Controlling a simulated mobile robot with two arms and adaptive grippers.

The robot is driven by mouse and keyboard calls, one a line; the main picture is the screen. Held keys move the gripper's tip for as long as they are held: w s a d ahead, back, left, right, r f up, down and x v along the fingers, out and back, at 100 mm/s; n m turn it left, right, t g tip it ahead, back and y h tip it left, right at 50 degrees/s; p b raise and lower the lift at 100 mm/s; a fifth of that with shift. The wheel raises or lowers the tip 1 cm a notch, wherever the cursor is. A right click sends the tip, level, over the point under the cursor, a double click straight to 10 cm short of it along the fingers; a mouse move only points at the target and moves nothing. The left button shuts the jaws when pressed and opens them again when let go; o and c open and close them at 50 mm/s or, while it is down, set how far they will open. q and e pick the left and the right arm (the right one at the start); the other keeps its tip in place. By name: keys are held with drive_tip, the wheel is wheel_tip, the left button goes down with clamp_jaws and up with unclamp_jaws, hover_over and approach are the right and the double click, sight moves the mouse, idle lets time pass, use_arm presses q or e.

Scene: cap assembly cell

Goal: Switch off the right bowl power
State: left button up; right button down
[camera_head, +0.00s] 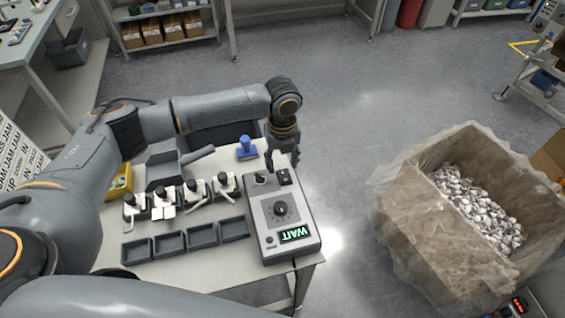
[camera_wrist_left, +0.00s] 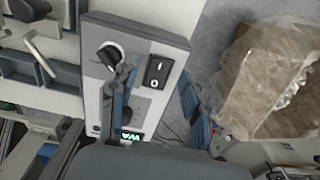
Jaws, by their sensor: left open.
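A grey control box (camera_head: 264,222) stands at the right end of the work table. A black rocker switch (camera_head: 284,178) sits on its far right corner; in the left wrist view the switch (camera_wrist_left: 155,77) shows a white 0 at its near end. A green display (camera_head: 295,234) on the box reads WAIT. My left gripper (camera_head: 283,158) is open and empty, pointing down at the far end of the box. In the left wrist view its fingers (camera_wrist_left: 157,82) stand on either side of the switch; I cannot tell whether they touch the box. My right gripper is out of view.
Several small clamps and dark trays (camera_head: 171,242) stand left of the box. A blue stamp-like object (camera_head: 246,148) is behind.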

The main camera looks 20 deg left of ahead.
use_arm(q)
drive_tip(key=shift+f, duration=0.95)
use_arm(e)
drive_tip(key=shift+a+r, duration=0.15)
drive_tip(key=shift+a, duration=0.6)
use_arm(q)
drive_tip(key=shift+c, duration=0.2)
clamp_jaws()
drive_tip(key=shift+s+d+r+t+y+p, duration=0.15)
drive_tip(key=shift+s+r+t+y+p, duration=0.25)
drive_tip(key=shift+p, duration=0.75)
drive_tip(key=shift+f+t+y+p, duration=0.15)
drive_tip(key=shift+t+y+p, duration=0.25)
drive_tip(key=shift+t+p, duration=0.35)
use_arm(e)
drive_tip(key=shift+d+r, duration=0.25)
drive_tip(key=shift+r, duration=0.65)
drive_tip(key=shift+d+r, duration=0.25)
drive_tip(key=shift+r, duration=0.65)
use_arm(q)
drive_tip(key=shift+w, duration=0.1)
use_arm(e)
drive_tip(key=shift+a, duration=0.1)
use_arm(q)
drive_tip(key=shift+o, duration=0.2)
unclamp_jaws()
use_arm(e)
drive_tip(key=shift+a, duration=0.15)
